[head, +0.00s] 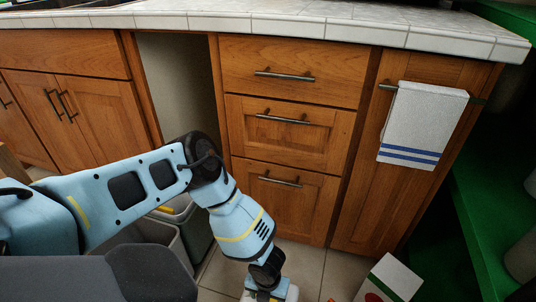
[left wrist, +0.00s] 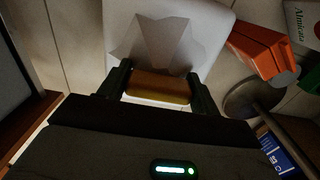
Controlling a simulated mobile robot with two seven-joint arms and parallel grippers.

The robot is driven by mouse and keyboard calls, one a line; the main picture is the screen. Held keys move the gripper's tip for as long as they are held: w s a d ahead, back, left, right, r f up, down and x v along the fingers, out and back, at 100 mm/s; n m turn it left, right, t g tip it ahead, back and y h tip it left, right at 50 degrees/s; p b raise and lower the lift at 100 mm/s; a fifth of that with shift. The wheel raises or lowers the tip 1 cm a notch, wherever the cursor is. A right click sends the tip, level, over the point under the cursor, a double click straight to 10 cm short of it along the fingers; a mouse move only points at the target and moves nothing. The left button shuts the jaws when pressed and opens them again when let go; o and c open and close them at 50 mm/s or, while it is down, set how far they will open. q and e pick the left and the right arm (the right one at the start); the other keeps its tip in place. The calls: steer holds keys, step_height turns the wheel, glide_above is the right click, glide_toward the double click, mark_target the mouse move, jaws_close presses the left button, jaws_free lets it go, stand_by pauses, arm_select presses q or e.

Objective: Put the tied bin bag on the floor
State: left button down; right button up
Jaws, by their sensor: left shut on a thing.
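The white bin bag (left wrist: 211,28) shows in the left wrist view, just beyond my left gripper (left wrist: 159,88), with a grey pointed shape on its face. My left gripper is shut on a tan, block-like part, seemingly the bag's tied top. In the head view my left arm reaches down, and the left gripper (head: 265,291) is at the bottom edge. Only a sliver of the white bag (head: 291,293) shows beside it, low over the tiled floor (head: 325,268). I cannot tell whether the bag's underside touches the floor. My right gripper is not in view.
A grey bin (head: 160,234) stands left of my forearm, near the open cabinet gap. A white carton (head: 396,277) stands at the lower right. An orange-red box (left wrist: 262,48) and a blue box (left wrist: 283,150) are right of the bag. Wooden drawers (head: 290,135) stand behind.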

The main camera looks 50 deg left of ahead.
arm_select(q)
steer(key=shift+c, duration=2.3)
jaws_free()
steer(key=shift+f, duration=0.1)
steer(key=shift+o, duration=0.7)
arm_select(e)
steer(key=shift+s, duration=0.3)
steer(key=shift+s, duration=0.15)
arm_select(q)
step_height(320, 180, up, 11)
steer(key=p, duration=0.4)
steer(key=shift+f+p, duration=0.15)
steer(key=shift+p, duration=0.15)
steer(key=shift+r, duration=0.85)
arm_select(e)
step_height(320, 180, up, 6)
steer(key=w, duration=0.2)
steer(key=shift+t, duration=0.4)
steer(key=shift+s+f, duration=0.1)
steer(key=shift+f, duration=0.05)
